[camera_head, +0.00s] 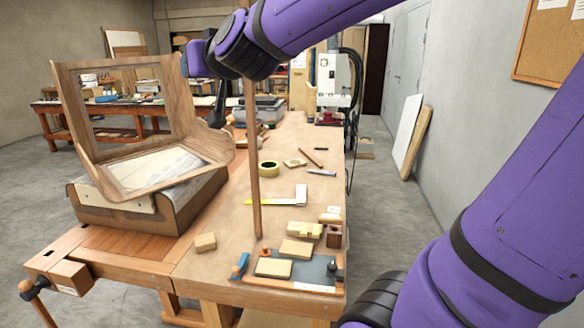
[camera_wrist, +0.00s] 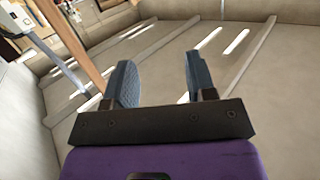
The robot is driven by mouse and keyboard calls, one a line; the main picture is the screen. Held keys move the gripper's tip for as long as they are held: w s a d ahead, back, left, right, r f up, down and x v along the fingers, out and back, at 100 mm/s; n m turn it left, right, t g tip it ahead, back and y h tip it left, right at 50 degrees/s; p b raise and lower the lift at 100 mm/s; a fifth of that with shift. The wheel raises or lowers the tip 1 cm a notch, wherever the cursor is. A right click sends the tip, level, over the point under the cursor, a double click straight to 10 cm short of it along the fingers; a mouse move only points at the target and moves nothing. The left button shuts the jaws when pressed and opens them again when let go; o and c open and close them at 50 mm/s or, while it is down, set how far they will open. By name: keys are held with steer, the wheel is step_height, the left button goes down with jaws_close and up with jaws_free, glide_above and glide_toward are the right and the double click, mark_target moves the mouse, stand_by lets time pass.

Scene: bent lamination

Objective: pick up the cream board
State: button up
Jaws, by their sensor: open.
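A small flat cream board (camera_head: 273,268) lies on the grey panel at the near end of the bench. A second pale flat piece (camera_head: 296,249) lies just behind it, and I cannot tell for sure which one is the cream board. My gripper (camera_wrist: 157,75) is open and empty in the wrist view, with its two blue-grey fingers apart. It faces the ceiling there, and no board shows in that view. In the head view my arm reaches across the top, well above and away from the boards. My fingertips are not clear there.
A thin upright wooden post (camera_head: 254,150) rises beside the boards. A curved wooden lamination (camera_head: 110,165) sits on a form at left. A tape roll (camera_head: 268,169), a square (camera_head: 300,196) and small blocks (camera_head: 205,242) lie on the bench. The bench's middle has bare patches.

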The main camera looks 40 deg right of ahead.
steer(key=s+a+f+n+g+y, duration=0.1)
steer(key=s+f+g, duration=0.3)
steer(key=s, duration=0.5)
step_height(320, 180, down, 2)
steer(key=shift+s+a+f+n+g+y, duration=0.25)
steer(key=shift+a+n+y, duration=0.2)
steer(key=shift+y, duration=0.35)
steer(key=s+d+f+g, duration=0.1)
steer(key=s+f+g, duration=0.1)
steer(key=s, duration=0.2)
steer(key=s+d+f+g+h, duration=0.1)
steer(key=s+f, duration=0.1)
steer(key=s, duration=0.2)
steer(key=s+d+f+g, duration=0.1)
steer(key=s+f+g, duration=0.1)
steer(key=s+f, duration=0.1)
steer(key=shift+s+d+m+g+h, duration=0.1)
steer(key=shift+s+m+g+h, duration=0.2)
steer(key=shift+s, duration=0.6)
steer(key=shift+c, duration=0.4)
steer(key=shift+s+d+f+g, duration=0.15)
steer(key=shift+s+g, duration=0.1)
steer(key=shift+s, duration=0.1)
